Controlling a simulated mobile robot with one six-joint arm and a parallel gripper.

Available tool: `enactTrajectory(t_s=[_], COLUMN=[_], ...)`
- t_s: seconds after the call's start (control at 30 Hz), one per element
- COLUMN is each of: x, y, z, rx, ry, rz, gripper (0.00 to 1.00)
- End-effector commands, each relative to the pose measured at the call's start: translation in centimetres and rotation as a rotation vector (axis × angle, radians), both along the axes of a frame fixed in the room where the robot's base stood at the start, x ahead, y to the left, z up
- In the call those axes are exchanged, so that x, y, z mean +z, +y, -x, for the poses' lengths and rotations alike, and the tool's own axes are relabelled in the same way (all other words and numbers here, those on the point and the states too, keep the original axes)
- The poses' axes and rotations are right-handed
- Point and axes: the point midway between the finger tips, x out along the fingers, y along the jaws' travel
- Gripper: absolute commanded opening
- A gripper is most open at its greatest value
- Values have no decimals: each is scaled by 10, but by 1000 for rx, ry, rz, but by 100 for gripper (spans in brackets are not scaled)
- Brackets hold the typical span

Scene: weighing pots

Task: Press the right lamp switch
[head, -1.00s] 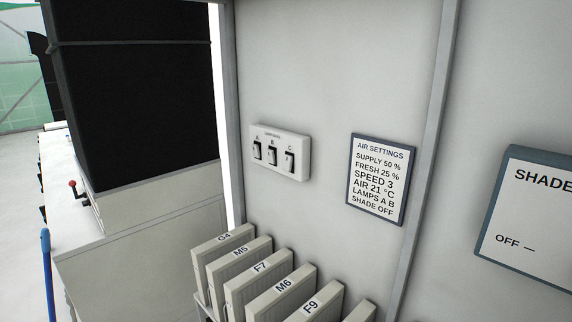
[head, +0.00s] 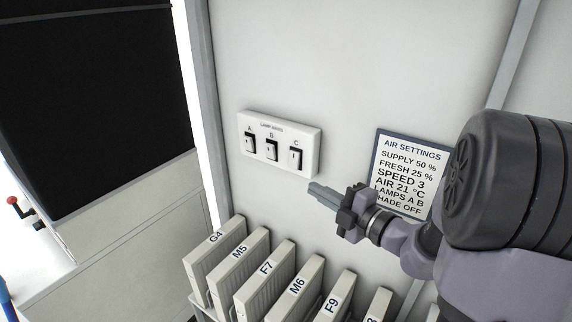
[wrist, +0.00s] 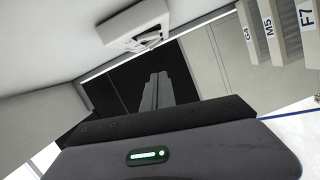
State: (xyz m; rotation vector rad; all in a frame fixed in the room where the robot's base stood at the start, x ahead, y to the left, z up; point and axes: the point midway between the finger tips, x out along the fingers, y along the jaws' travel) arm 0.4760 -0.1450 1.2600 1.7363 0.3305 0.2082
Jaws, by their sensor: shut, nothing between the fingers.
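A white lamp switch plate (head: 280,144) is fixed on the grey wall in the head view, with three rocker switches labelled A, B and C. Switch A (head: 250,143) is at the left, switch B (head: 271,150) in the middle and switch C (head: 296,158) at the right. My gripper (head: 313,189) is shut and empty, below and right of switch C, apart from the plate. In the wrist view the fingers (wrist: 155,88) point forward, and the plate (wrist: 136,27) shows at the top, seen at a steep angle.
An air settings sign (head: 411,160) hangs right of the plate, partly behind my arm; it reads "LAMPS A B". Several labelled filter panels (head: 262,285) stand in a rack below. A dark cabinet (head: 90,90) is at the left. The wall around the plate is clear.

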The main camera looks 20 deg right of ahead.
Motion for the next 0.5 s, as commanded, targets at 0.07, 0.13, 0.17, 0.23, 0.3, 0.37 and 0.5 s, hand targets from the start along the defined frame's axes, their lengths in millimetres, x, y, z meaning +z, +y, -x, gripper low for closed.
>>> enactTrajectory(t_s=[0.07, 0.13, 0.17, 0.23, 0.3, 0.37, 0.5], x=[0, 0, 0, -1, -2, -3, -5], y=[1, 1, 1, 3, 7, 12, 23], z=[0, 0, -1, -5, -14, -26, -55], rx=[1, 2, 3, 4, 7, 9, 9], ry=[0, 0, -1, 0, 0, -1, -1], rz=[2, 3, 3, 4, 5, 6, 7], gripper=[0, 0, 0, 0, 0, 0, 0])
